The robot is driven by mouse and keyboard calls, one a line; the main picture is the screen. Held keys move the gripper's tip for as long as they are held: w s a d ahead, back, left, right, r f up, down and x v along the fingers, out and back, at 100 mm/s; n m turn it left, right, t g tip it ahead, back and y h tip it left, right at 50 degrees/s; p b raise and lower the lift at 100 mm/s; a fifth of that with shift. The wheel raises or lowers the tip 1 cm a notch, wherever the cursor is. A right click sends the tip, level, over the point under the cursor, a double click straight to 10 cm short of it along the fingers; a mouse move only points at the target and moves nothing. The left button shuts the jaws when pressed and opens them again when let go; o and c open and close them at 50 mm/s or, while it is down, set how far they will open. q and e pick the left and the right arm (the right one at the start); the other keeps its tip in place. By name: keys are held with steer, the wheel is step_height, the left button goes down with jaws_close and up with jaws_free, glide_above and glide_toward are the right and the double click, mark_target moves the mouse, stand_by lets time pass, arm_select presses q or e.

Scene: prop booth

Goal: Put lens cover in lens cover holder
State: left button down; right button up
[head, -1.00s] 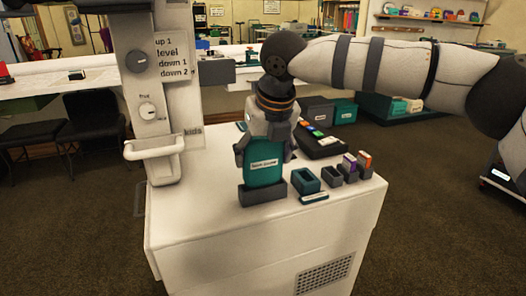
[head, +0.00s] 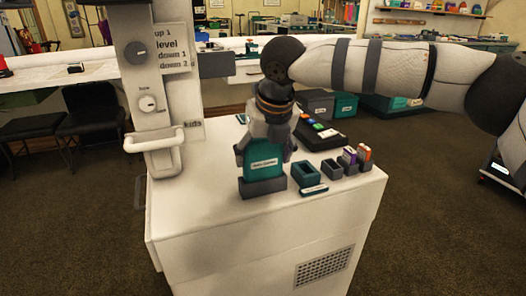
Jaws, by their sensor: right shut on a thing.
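The lens cover (head: 263,167) is a teal upright piece with a small white label. My right gripper (head: 264,150) is shut on it from above, with a finger at each side. The lower edge of the cover is hidden behind the front wall of a dark grey holder (head: 263,188) near the front of the white cabinet top. The cover appears to stand upright in this holder, but I cannot see how deep it sits. My left gripper is not in view.
Right of the holder stand an open teal box (head: 306,174), a small label plate (head: 314,190) and small grey holders with purple and orange pieces (head: 364,154). A black box with coloured buttons (head: 321,132) lies behind. A white post with knobs (head: 150,95) rises at left.

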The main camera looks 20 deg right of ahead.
steer(key=shift+f, duration=0.7)
steer(key=o, duration=1.2)
steer(key=shift+o, duration=0.2)
steer(key=shift+r, duration=0.1)
steer(key=shift+r+p, duration=2.4)
steer(key=shift+r, duration=1.15)
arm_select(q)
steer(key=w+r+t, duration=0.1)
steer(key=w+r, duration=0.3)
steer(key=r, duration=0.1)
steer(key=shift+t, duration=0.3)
arm_select(e)
steer(key=shift+f, duration=0.1)
steer(key=shift+f, duration=0.1)
